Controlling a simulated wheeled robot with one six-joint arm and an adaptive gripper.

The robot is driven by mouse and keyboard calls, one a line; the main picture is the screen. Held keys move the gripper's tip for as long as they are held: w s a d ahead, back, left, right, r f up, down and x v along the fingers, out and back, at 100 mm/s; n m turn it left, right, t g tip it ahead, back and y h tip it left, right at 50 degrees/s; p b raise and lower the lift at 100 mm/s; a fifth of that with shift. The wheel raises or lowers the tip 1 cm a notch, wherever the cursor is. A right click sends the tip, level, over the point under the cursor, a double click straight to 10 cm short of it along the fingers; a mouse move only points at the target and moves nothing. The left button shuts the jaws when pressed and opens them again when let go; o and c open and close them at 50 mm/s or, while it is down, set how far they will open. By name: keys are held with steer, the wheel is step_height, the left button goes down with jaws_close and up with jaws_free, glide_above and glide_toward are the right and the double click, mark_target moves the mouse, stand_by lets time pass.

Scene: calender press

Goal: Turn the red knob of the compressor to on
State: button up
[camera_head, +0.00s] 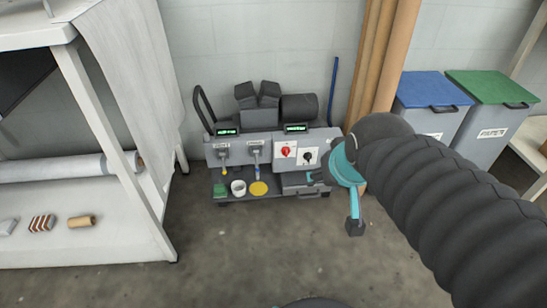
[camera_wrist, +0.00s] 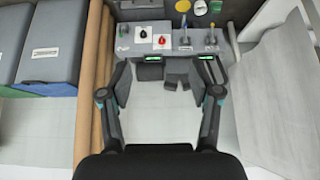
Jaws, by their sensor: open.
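The compressor (camera_head: 240,147) is a grey unit on a low cart against the wall. Its red knob (camera_head: 285,151) sits on a white plate on the front panel, beside a black knob (camera_head: 308,157) on another white plate. The red knob also shows in the wrist view (camera_wrist: 162,41), where the compressor appears upside down. The knob's exact angle is too small to read. My gripper (camera_wrist: 164,75) is open and empty, its fingers wide apart, with the red knob between them sideways but farther off. In the head view my arm comes in from the right and partly hides the gripper.
A white shelf (camera_head: 100,238) with rolls stands left of the compressor. Brown tubes (camera_head: 372,60), a blue-lidded bin (camera_head: 433,90) and a green-lidded bin (camera_head: 492,88) stand right. The floor in front is clear.

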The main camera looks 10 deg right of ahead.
mark_target(287, 153)
steer(key=w+f+t+b, duration=0.25)
steer(key=w+f, duration=0.45)
steer(key=w, duration=0.7)
steer(key=w+f+t+b, duration=0.25)
steer(key=w+f, duration=0.55)
steer(key=w, duration=0.5)
steer(key=w+f+t+b, duration=0.2)
steer(key=w+f+t, duration=0.1)
steer(key=f, duration=0.8)
steer(key=w+f+t+b, duration=0.2)
steer(key=w+f+t, duration=0.1)
steer(key=f, duration=0.8)
steer(key=w, duration=1.3)
steer(key=shift+w, duration=0.3)
steer(key=c, duration=1.1)
